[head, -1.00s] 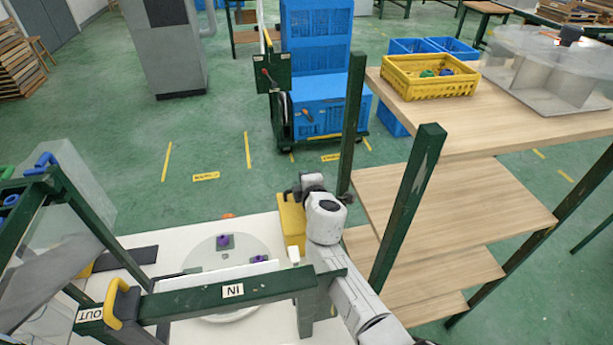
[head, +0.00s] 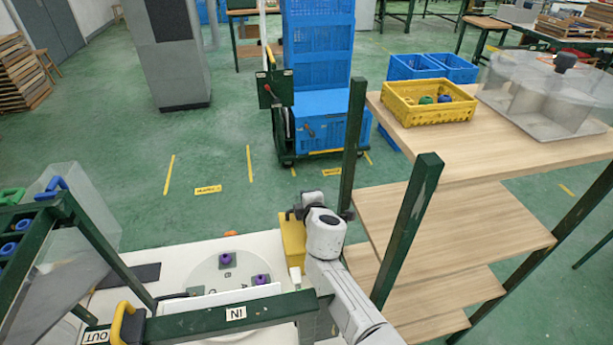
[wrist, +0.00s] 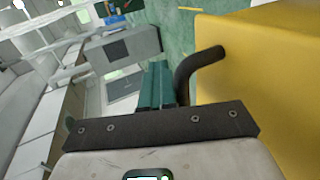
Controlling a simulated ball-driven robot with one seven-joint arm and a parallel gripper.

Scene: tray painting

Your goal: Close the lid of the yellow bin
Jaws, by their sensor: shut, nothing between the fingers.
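A narrow yellow bin (head: 292,240) stands at the far right edge of the white table, left of my arm in the head view. In the wrist view a large plain yellow face of it (wrist: 285,75) fills the right side. I cannot make out its lid or how far it is open. My gripper is shut and empty; its teal fingers (wrist: 156,85) show in the wrist view, left of the yellow face. In the head view my wrist partly hides the gripper, which is close to the bin's top. I cannot tell whether they touch.
A green frame bar (head: 225,317) marked IN crosses in front of the white table. A round plate (head: 225,275) with purple-knobbed pieces lies behind it. A wooden shelf rack (head: 450,220) stands close on the right, with a yellow crate (head: 430,103) on top.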

